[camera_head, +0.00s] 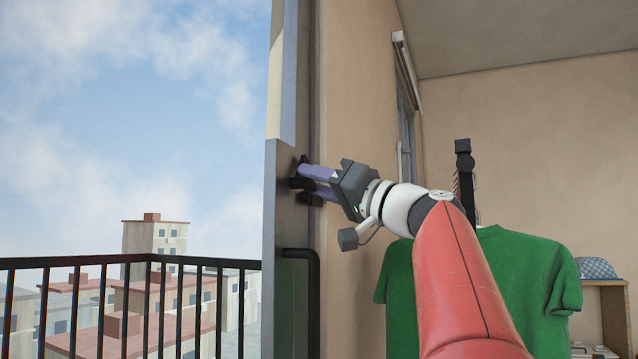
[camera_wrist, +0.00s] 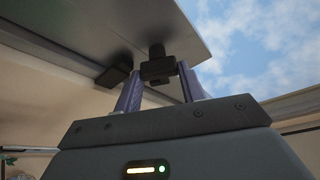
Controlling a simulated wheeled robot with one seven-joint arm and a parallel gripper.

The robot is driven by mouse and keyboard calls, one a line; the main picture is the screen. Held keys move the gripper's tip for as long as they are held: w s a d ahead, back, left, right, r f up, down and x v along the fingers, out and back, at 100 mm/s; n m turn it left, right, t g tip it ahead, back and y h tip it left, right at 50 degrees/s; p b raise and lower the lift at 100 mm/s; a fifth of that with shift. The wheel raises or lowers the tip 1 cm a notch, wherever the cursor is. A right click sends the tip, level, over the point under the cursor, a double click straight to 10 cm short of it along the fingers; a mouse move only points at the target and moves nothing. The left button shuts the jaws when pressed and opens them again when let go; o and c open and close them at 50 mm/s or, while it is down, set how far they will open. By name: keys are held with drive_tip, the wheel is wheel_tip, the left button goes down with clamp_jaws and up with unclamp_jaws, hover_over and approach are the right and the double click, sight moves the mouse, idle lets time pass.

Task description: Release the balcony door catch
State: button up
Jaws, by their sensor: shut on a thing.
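The balcony door (camera_head: 284,215) is a grey panel seen nearly edge-on, left of the wall, with a black bar handle (camera_head: 316,265) low on it. The small black catch (camera_head: 294,183) is at the door's edge, partly hidden by my fingers. My gripper (camera_head: 306,178) reaches left to it and is shut on it with its purple fingers. In the wrist view, the catch (camera_wrist: 157,68) is a black piece under the door panel (camera_wrist: 185,25), between the two fingers (camera_wrist: 160,82). Another black block (camera_wrist: 114,75) sits left of the fingers, apart from the catch.
A balcony railing (camera_head: 120,262) and city buildings (camera_head: 152,237) are at left. A green shirt (camera_head: 540,275) hangs behind my red arm at right. A shelf (camera_head: 612,300) with a blue patterned cap (camera_head: 597,268) stands at far right. The wall (camera_head: 355,90) lies close behind my gripper.

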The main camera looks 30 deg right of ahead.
drive_tip(key=shift+f+n+b, duration=0.1)
drive_tip(key=shift+n+b, duration=0.2)
drive_tip(key=shift+n, duration=0.1)
drive_tip(key=shift+f+n+g+y+b, duration=0.1)
drive_tip(key=shift+n+g+y+b, duration=0.2)
drive_tip(key=shift+n+y+b, duration=0.7)
drive_tip(key=shift+d+n+g+y, duration=0.1)
drive_tip(key=shift+n+g+y, duration=0.3)
drive_tip(key=shift+n, duration=1)
drive_tip(key=shift+n+g+y, duration=0.3)
drive_tip(key=shift+n+y, duration=0.2)
drive_tip(key=shift+n, duration=0.9)
drive_tip(key=shift+r, duration=0.2)
drive_tip(key=o, duration=1)
